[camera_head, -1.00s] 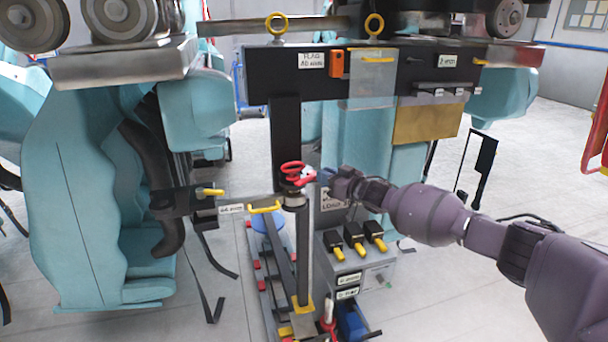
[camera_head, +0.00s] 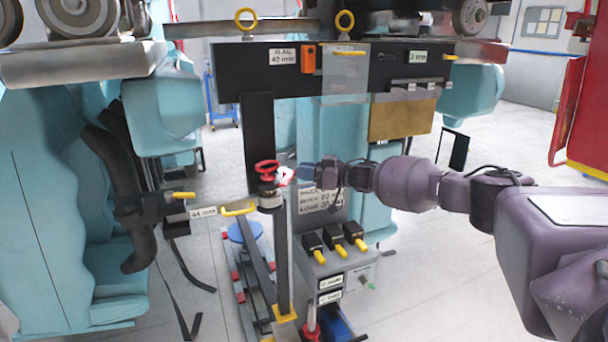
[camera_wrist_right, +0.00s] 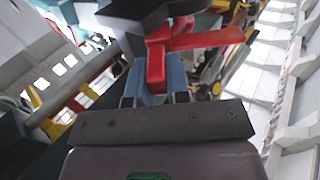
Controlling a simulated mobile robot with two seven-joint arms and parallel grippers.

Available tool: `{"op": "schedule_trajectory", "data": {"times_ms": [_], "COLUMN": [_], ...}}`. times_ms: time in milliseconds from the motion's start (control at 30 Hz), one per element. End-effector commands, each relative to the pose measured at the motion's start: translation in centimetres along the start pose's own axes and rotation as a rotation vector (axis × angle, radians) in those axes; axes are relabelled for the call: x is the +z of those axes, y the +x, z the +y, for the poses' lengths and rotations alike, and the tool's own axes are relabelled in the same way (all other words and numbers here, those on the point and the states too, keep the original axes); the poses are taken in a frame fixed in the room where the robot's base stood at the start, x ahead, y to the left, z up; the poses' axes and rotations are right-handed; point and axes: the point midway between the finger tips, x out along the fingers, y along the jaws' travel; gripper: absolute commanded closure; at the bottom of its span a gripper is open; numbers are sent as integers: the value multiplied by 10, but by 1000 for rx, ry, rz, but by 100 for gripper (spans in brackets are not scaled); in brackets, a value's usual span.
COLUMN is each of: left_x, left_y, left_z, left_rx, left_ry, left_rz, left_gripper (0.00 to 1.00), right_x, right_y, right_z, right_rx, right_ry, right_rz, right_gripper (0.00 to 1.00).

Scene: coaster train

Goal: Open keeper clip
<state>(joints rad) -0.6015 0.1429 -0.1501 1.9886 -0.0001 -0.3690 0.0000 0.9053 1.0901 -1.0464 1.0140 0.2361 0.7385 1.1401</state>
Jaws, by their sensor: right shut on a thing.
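A red ring-shaped handle (camera_head: 267,167) sits on top of the dark upright post, left of centre in the head view. A small red tab (camera_head: 286,178) shows beside it, likely the keeper clip. My right gripper (camera_head: 294,176) reaches in from the right at the tab. In the right wrist view, the blue-grey fingers of my right gripper (camera_wrist_right: 158,78) are shut on the red tab (camera_wrist_right: 155,66). A wider red bar (camera_wrist_right: 200,38) extends to the right above it. Whether the clip is open cannot be told. My left gripper is out of view.
A yellow handle (camera_head: 239,209) is just left of the post. A grey box with black-and-yellow levers (camera_head: 336,240) stands below my right arm. A black beam with labels (camera_head: 390,70) crosses above. Teal seats (camera_head: 60,210) stand at the left.

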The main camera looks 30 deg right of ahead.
Motion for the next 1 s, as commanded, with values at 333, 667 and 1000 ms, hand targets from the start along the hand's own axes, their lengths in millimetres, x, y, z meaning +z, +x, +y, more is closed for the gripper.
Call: {"op": "schedule_trajectory", "data": {"times_ms": [333,667,1000], "left_x": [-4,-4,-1], "left_y": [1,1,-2], "left_z": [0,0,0], "left_rx": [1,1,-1], "left_ry": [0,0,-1], "left_rz": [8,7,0], "left_gripper": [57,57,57], "right_x": [-1,-1,0], "right_y": [0,0,-26], "right_z": [0,0,1], "right_rx": [1,0,3], "right_ry": [0,0,0], "right_rz": [1,1,-2], "right_gripper": [80,57,57]}}
